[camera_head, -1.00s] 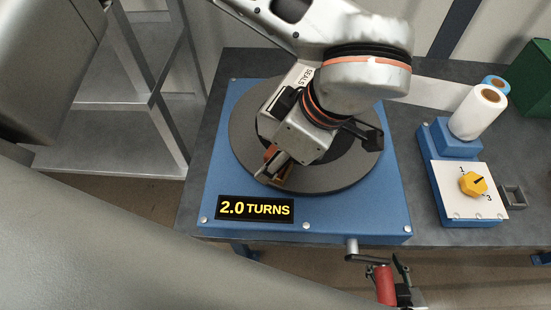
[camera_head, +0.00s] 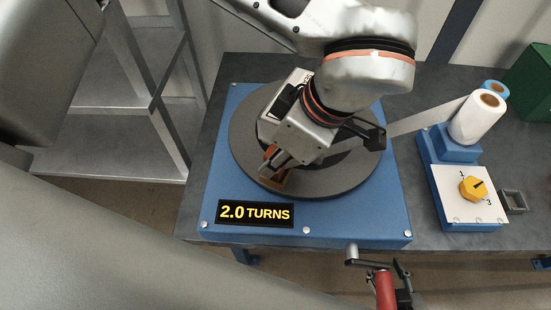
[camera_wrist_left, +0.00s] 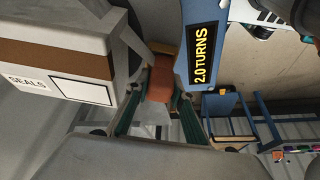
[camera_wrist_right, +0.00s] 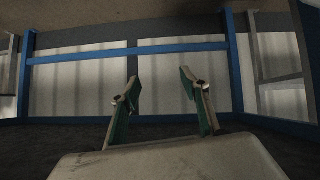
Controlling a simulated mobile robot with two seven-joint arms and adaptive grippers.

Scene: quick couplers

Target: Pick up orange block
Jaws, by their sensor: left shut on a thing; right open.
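My right gripper (camera_wrist_right: 160,92) is open and empty in the right wrist view. In the head view it is partly cut off (camera_head: 403,285) at the bottom edge, beside the red crank handle (camera_head: 385,288); whether it touches the handle is unclear.
A pale box marked SEALS (camera_wrist_left: 75,83) stands close beside my left gripper. The blue base (camera_head: 350,222) carries a "2.0 TURNS" display (camera_head: 256,213). A white roll (camera_head: 477,118) and yellow dial (camera_head: 473,188) are at the right. A pale strip (camera_head: 425,120) runs from the roll.

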